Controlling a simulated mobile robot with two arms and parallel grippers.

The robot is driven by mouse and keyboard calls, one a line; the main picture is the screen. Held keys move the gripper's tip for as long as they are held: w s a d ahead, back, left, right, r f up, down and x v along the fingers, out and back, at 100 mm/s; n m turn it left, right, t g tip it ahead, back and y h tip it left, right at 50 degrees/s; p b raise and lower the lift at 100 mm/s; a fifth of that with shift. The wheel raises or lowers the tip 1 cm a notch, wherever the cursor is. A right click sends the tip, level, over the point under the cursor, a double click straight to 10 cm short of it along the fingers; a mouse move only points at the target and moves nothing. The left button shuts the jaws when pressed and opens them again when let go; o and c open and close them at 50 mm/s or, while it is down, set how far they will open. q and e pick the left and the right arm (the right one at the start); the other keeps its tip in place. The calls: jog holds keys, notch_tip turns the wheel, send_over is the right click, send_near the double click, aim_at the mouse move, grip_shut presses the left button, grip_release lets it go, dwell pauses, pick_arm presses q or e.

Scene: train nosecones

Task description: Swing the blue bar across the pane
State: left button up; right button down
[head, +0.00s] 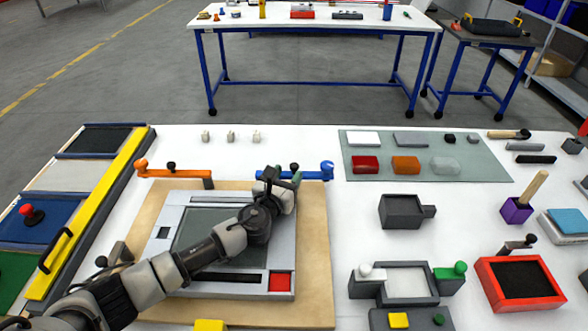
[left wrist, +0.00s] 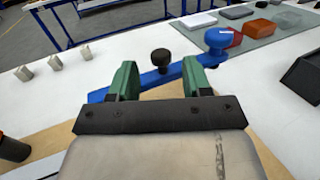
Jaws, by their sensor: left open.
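The blue bar (head: 312,175) lies along the back edge of the framed panel, with a round blue end at its right. It also shows in the left wrist view (left wrist: 153,80), running slantwise past my fingers. A black knob (left wrist: 160,60) stands up from it, beyond the gap between the fingers. The greyish pane (head: 198,226) sits in a light grey frame on a wooden board, partly hidden by my left arm. My left gripper (left wrist: 160,82) is open, its green fingers apart over the bar; I cannot tell whether they touch it. My right gripper is not in view.
An orange bar (head: 178,174) lies along the back left of the frame. A yellow rail (head: 95,215) runs along the left. A glass mat (head: 480,165) with coloured blocks, a dark grey box (head: 400,212) and a red tray (head: 490,285) stand to the right.

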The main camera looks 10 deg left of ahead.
aim_at(293, 169)
pick_arm(q)
jog(key=w, duration=0.2)
jog(key=w+d+b, duration=0.1)
jog(key=w, duration=0.1)
jog(key=shift+f, duration=0.15)
jog(key=shift+w+b, duration=0.3)
jog(key=shift+w, duration=0.05)
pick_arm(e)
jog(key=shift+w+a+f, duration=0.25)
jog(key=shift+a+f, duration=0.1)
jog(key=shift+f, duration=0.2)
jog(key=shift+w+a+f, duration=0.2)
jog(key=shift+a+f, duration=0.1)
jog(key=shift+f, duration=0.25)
pick_arm(q)
grip_shut()
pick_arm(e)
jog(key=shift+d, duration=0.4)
